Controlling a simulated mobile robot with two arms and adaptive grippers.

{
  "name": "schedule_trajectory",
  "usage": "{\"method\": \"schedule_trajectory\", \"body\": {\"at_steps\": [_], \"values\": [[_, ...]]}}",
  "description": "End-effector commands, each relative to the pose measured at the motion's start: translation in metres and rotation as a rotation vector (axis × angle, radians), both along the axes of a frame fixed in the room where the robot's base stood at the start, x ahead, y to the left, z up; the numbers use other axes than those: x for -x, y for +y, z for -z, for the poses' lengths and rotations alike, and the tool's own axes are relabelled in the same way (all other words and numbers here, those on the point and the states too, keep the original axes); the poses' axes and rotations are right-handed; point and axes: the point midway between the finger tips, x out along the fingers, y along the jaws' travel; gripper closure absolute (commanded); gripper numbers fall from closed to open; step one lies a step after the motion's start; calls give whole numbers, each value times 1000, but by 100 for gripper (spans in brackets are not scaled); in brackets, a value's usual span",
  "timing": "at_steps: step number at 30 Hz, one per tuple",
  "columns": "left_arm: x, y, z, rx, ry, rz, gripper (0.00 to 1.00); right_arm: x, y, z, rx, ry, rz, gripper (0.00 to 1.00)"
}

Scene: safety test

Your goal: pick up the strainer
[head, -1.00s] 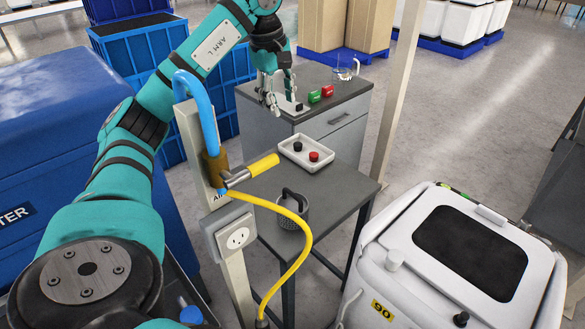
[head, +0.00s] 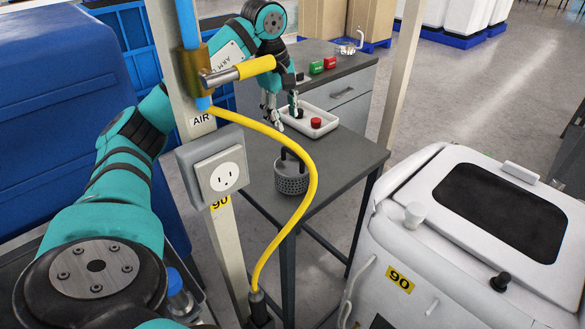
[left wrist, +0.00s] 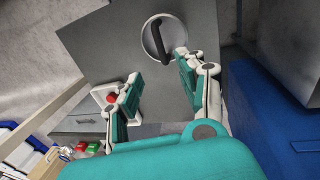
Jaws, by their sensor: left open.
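The strainer (head: 291,177) is a grey perforated cup with a black arched handle. It stands upright on the grey table (head: 335,166), and in the left wrist view the strainer (left wrist: 164,38) shows from above, beyond the fingertips. My left gripper (head: 282,112) is open and empty. It is above the table near the white tray, behind the strainer and apart from it. In the left wrist view my left gripper (left wrist: 155,75) has its two fingers spread wide. My right gripper is not in view.
A post with an outlet box (head: 217,172) and a yellow hose (head: 312,190) stands in front of the table. The white tray (head: 330,121) holds a red knob. A cabinet (head: 345,92) stands behind, and a white machine (head: 440,235) at right.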

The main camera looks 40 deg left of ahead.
Motion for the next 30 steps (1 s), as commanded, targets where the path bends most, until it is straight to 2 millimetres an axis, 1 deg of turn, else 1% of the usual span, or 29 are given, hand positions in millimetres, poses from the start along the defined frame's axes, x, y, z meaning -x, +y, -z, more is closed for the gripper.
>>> {"method": "schedule_trajectory", "body": {"at_steps": [1, 3, 6, 9, 17, 22, 25, 30], "values": [[-1, 0, 14, 1, 5, 0, 60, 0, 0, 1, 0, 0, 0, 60], [-4, 0, 29, 0, 5, 0, 60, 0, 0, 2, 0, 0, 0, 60], [-8, -1, 48, 0, 5, 0, 60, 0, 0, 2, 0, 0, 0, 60], [-12, -1, 63, 1, 3, 0, 60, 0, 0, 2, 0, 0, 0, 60], [-15, -2, 81, 0, 2, 0, 60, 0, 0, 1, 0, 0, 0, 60], [-18, -2, 107, 1, 5, -1, 60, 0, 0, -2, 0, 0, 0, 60], [-21, -2, 119, 0, 2, 0, 60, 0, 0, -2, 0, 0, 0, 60], [-23, -2, 126, -1, -1, 1, 60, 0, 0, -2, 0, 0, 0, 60]]}}
